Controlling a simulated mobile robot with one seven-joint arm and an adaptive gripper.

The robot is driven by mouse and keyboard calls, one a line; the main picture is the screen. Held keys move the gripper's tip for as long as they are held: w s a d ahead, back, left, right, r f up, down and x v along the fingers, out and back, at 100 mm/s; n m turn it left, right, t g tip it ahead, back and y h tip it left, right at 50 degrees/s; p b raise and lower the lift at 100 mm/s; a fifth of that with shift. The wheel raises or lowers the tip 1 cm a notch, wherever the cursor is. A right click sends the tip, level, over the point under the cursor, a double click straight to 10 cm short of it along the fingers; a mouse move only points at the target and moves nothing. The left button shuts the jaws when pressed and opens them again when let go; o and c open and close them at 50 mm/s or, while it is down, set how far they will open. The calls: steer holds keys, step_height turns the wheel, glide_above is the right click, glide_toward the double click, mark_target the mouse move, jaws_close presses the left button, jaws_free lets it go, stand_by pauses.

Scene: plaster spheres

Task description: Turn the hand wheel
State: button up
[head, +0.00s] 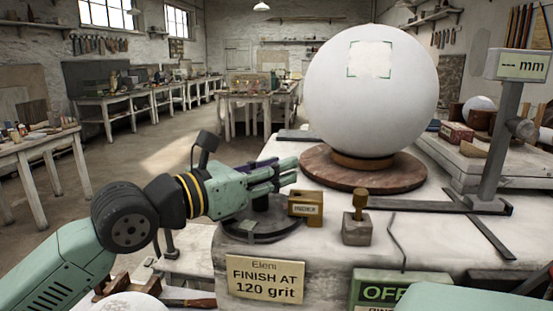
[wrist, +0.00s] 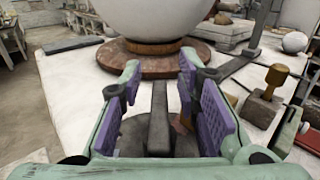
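The hand wheel (head: 255,237) is a dark, flat wheel low on the front of the white bench, partly hidden under my gripper (head: 284,172). In the wrist view, a dark bar of the hand wheel (wrist: 158,118) runs between the two purple-padded fingers. My gripper (wrist: 160,66) is open there, with a gap showing on each side of the bar. A large white plaster sphere (head: 375,110) rests on a round reddish-brown turntable (head: 320,172) behind the wheel.
A brass block marked INDEX (head: 305,209) stands right of the wheel. A grey block with a brass knob (head: 356,230) is further right. A sign reading "FINISH AT 120 grit" (head: 265,279) hangs in front. A measuring post (head: 489,165) stands at the right.

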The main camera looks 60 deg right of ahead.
steer(key=shift+d, duration=0.3)
steer(key=shift+c, duration=0.4)
jaws_close()
stand_by(0.4)
